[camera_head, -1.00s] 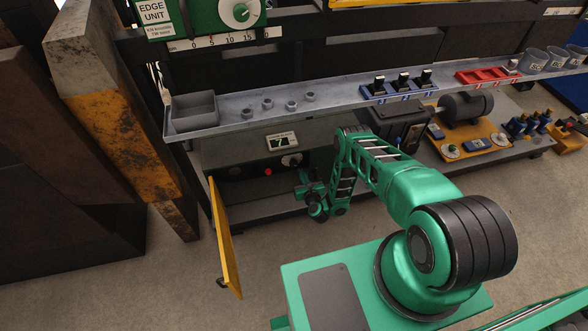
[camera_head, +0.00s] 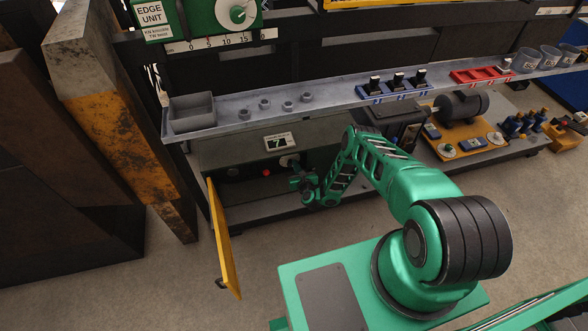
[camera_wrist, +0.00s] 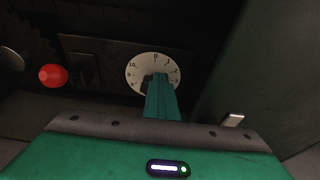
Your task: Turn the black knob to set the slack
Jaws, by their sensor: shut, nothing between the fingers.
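A white numbered dial (camera_wrist: 140,68) sits on the dark machine face in the wrist view, and it also shows in the head view (camera_head: 289,160). A dark shape at its centre may be the black knob, mostly hidden behind the fingers. My gripper (camera_wrist: 158,80) is shut in front of the dial's lower middle, covering part of it. I cannot tell whether it touches. In the head view my gripper (camera_head: 294,182) is just below the dial. A small display (camera_head: 280,142) above the dial reads 7.
A red button (camera_wrist: 53,75) is left of the dial. A yellow door (camera_head: 224,238) stands open at the left of the recess. A shelf (camera_head: 335,98) with a grey bin (camera_head: 193,112) and several nuts runs above. A dark green wall (camera_wrist: 250,65) is close on the right.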

